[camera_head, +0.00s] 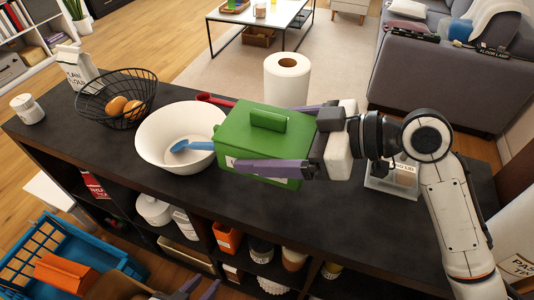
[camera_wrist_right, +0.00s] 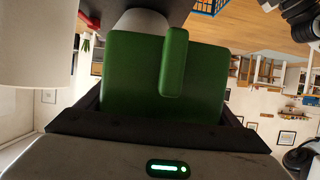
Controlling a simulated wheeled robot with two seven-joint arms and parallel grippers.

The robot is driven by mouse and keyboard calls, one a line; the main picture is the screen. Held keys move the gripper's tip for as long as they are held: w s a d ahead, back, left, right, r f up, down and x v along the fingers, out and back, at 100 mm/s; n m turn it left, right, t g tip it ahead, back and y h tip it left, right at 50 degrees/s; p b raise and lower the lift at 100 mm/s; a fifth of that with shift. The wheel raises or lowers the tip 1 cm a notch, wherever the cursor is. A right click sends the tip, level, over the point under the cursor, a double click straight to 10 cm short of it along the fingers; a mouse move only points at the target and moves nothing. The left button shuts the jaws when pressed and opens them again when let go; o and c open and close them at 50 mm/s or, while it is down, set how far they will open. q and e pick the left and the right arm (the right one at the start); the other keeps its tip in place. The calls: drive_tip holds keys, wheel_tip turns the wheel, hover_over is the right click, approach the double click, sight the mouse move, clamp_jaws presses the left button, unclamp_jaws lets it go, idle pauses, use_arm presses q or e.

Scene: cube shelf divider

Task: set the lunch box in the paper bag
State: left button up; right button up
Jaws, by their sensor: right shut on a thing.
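The green lunch box (camera_head: 262,147), with a raised handle on its lid, is at the middle of the dark shelf top, right of the white bowl. My right gripper (camera_head: 262,138) is shut on it, one purple finger along its front and the other behind. The box also fills the middle of the right wrist view (camera_wrist_right: 130,75). Whether it touches the shelf top is unclear. My left gripper (camera_head: 200,289) shows only its purple fingertips at the bottom edge, apart and with nothing seen between them. A brown thing (camera_head: 115,286) at the bottom left may be the paper bag; it is mostly cut off.
The white bowl (camera_head: 160,145) with a blue utensil, a wire fruit basket (camera_head: 112,122), a flour bag (camera_head: 80,72) and a paper roll (camera_head: 287,85) stand on the shelf top (camera_head: 330,240). A clear container (camera_head: 380,185) is under my right arm. A blue crate (camera_head: 45,245) is below left.

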drive_tip(key=shift+r, duration=1.1)
drive_tip(key=shift+w+d+f, duration=0.15)
drive_tip(key=shift+d, duration=0.1)
drive_tip(key=w+d+r+m+t+h, duration=0.2)
drive_tip(key=d+m+h, duration=0.4)
drive_tip(key=d, duration=0.5)
drive_tip(key=w+d+r+m+t+h, duration=0.1)
drive_tip(key=d+r+m+t+h, duration=0.3)
drive_tip(key=d, duration=0.7)
drive_tip(key=m+t+h, duration=0.2)
drive_tip(key=m+t, duration=0.1)
drive_tip(key=m, duration=0.1)
drive_tip(key=shift+w+r+h, duration=0.35)
drive_tip(key=shift+w+h, duration=0.05)
